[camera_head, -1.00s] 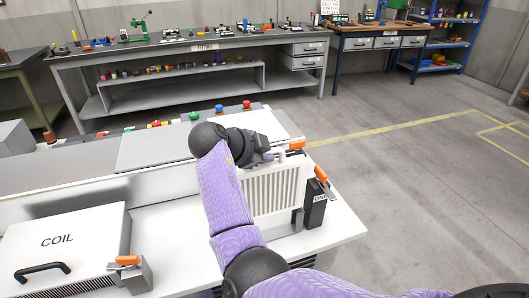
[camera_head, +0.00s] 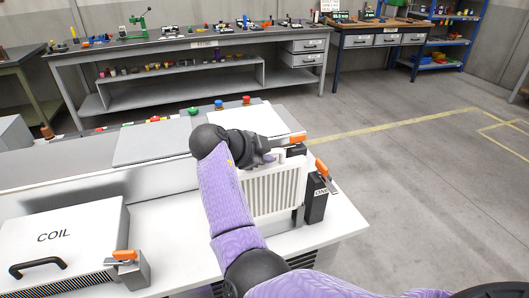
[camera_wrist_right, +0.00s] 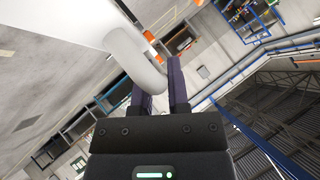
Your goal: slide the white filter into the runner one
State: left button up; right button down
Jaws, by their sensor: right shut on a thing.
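The white filter (camera_head: 272,192), a ribbed upright panel, stands over the right end of the white bench in the head view. My right gripper (camera_head: 270,156) is at its top edge. In the right wrist view my right gripper (camera_wrist_right: 160,92) is shut on the filter's curved white handle (camera_wrist_right: 137,60). A dark upright block (camera_head: 316,200) with an orange lever and a small label, apparently "ONE", stands just right of the filter. Whether the filter's lower edge sits inside a runner is hidden. My left gripper is out of view.
A white COIL box (camera_head: 62,238) with a black handle lies at the left front. A grey bracket with an orange lever (camera_head: 125,256) is beside it. Another orange lever (camera_head: 297,139) is behind the filter. Coloured buttons line the bench's back. Open floor lies right.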

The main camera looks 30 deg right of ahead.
jog(key=shift+f+b, duration=2.05)
jog(key=shift+f, duration=0.65)
jog(key=shift+f+b, duration=0.7)
jog(key=shift+f, duration=0.2)
jog(key=c, duration=0.5)
grip_release()
jog(key=shift+c, duration=0.2)
jog(key=p, duration=0.2)
send_near(265, 178)
jog(key=shift+w+d+f, duration=0.3)
jog(key=shift+w+f, duration=0.25)
jog(key=shift+f, duration=0.05)
